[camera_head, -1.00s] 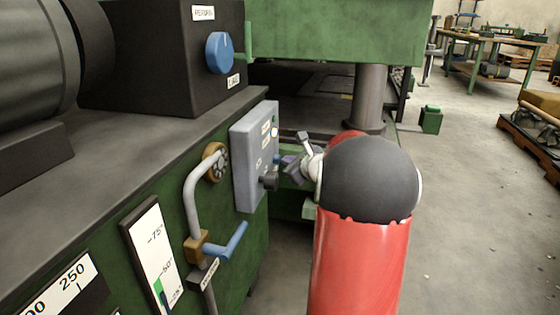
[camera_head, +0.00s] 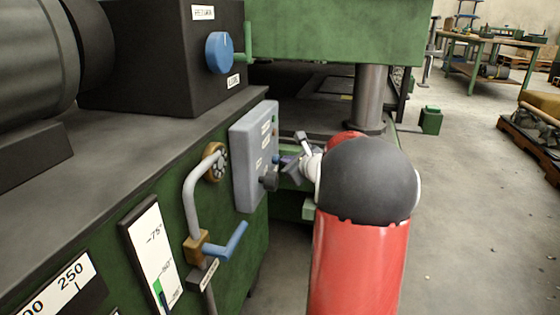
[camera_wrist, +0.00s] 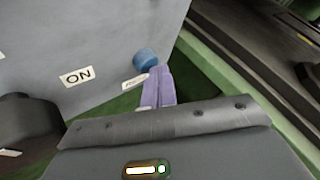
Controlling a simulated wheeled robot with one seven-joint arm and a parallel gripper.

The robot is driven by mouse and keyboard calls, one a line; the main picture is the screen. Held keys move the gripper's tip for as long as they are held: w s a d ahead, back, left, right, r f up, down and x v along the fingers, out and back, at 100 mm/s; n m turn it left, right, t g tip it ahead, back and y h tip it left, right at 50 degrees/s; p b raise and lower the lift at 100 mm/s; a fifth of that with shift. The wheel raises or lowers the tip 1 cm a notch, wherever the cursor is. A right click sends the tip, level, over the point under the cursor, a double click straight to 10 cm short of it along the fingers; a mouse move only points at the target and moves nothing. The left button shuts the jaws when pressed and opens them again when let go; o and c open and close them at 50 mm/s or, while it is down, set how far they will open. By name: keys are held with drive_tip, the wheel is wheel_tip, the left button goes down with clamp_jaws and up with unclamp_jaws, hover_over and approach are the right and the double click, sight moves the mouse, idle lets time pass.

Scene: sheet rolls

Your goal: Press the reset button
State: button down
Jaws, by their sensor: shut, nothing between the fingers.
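A grey control box (camera_head: 243,165) is mounted on the side of the green machine. In the wrist view its face (camera_wrist: 100,35) carries a blue button (camera_wrist: 145,59) near the edge. A small label (camera_wrist: 134,81) sits beside the button, too slanted to read surely. My gripper (camera_wrist: 159,70) is shut and empty, its purple fingertips right at the lower right of the blue button. I cannot tell whether they touch it. In the head view my gripper (camera_head: 285,160) is at the right side of the box, and the button is not clearly visible.
A black knob (camera_wrist: 25,120) and an "ON" label (camera_wrist: 76,77) are on the box face. A grey post (camera_head: 368,98) stands behind my arm. The floor to the right is open.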

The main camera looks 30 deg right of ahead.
drive_tip(key=shift+s+d, duration=0.4)
drive_tip(key=shift+s, duration=0.2)
drive_tip(key=s+d, duration=0.1)
drive_tip(key=s, duration=0.1)
drive_tip(key=s+d, duration=0.1)
drive_tip(key=d, duration=0.1)
drive_tip(key=shift+s+d, duration=0.2)
drive_tip(key=shift+s, duration=0.2)
drive_tip(key=shift+s, duration=0.15)
